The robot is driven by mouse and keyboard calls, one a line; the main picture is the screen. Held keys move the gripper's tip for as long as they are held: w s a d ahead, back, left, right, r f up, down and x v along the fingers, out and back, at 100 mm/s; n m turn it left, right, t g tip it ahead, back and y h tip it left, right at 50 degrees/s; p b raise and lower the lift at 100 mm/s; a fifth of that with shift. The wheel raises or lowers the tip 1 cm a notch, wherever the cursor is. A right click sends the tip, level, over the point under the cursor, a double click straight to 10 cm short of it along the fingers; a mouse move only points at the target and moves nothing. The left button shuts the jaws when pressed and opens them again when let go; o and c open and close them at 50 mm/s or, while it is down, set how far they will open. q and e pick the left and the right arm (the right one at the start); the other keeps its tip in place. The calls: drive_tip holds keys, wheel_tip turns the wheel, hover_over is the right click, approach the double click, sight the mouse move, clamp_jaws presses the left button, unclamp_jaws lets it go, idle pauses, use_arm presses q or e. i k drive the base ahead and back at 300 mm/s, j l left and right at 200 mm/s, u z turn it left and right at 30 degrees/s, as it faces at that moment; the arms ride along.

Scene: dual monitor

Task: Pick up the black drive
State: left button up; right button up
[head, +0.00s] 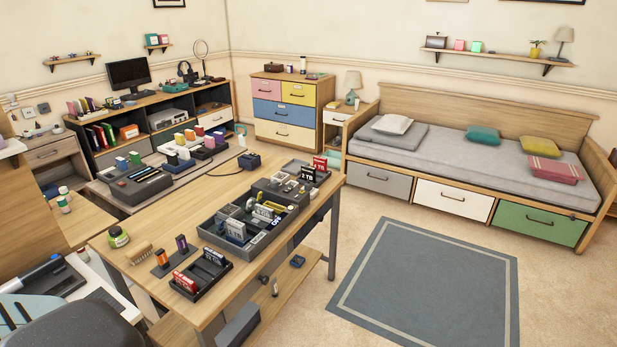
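No single black drive stands out for certain at this size. Upright drives with red and dark labels, one reading "2 TB" (308,174), stand in a dark tray at the far right end of the wooden desk (180,225). A small dark box (249,161) lies on the desk's far edge. A large grey organizer (208,228) at the desk's right side holds several upright drives, white, grey and yellow. A small black tray (222,283) at the near edge holds drives with red and white labels. Neither of my grippers is in view.
A green-lidded jar (118,237), a brush (139,253) and small upright sticks (182,244) stand on the desk's left part. A dark grey chair (75,328) is at bottom left. Open floor with a blue-grey rug (430,285) lies right of the desk.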

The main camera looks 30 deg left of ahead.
sight(307, 172)
drive_tip(key=i+j+u, duration=0.1)
drive_tip(key=i+j, duration=0.15)
drive_tip(key=i, duration=0.25)
drive_tip(key=i+j+u, duration=0.1)
drive_tip(key=i+j, duration=0.15)
drive_tip(key=i, duration=0.25)
drive_tip(key=i+j, duration=0.15)
drive_tip(key=i, duration=0.35)
drive_tip(key=j+u, duration=0.05)
